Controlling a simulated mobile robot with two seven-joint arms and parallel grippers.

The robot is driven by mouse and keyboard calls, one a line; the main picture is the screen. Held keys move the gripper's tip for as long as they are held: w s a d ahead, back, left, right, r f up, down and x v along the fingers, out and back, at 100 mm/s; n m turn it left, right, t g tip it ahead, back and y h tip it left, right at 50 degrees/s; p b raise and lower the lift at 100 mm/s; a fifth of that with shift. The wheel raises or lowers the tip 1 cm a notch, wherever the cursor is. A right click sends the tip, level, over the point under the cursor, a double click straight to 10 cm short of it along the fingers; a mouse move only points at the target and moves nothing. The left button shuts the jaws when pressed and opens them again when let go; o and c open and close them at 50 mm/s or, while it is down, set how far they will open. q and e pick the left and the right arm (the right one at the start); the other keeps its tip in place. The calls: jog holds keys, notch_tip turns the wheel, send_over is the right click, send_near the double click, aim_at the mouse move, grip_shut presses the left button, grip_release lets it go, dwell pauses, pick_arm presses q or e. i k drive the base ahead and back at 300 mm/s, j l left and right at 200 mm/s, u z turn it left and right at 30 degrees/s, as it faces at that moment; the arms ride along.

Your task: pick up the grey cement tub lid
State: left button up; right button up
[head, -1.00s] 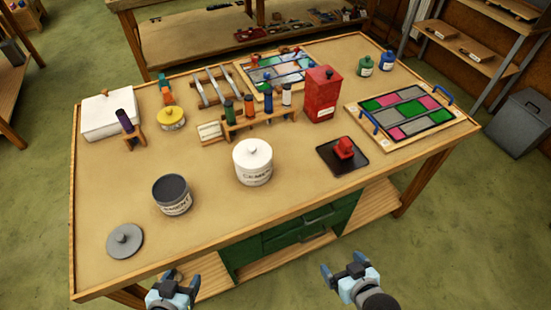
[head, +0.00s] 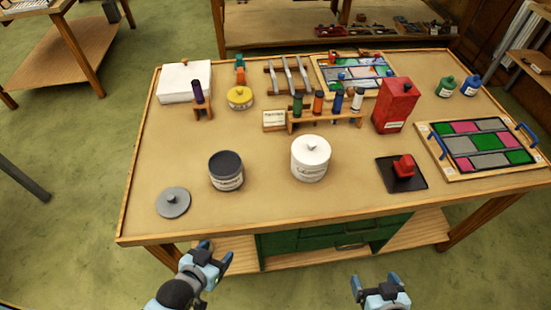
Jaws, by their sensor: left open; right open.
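The grey cement tub lid (head: 173,202) lies flat on the table near its front left corner, with a small knob on top. The open grey cement tub (head: 226,171) stands just right of it, dark inside, with a label on its front. My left gripper (head: 217,252) is open and empty, in front of the table's front edge, below and right of the lid. My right gripper (head: 378,282) is open and empty, in front of the table and further right. Neither gripper touches anything.
A white lidded cement tub (head: 311,158) stands right of the grey tub. A black tray with a red object (head: 404,167) lies further right, near the leaded panel (head: 480,146). A bottle rack (head: 325,118) stands behind. The table top (head: 262,205) around the lid is clear.

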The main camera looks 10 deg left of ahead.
aim_at(172, 202)
jog(key=u, duration=1.3)
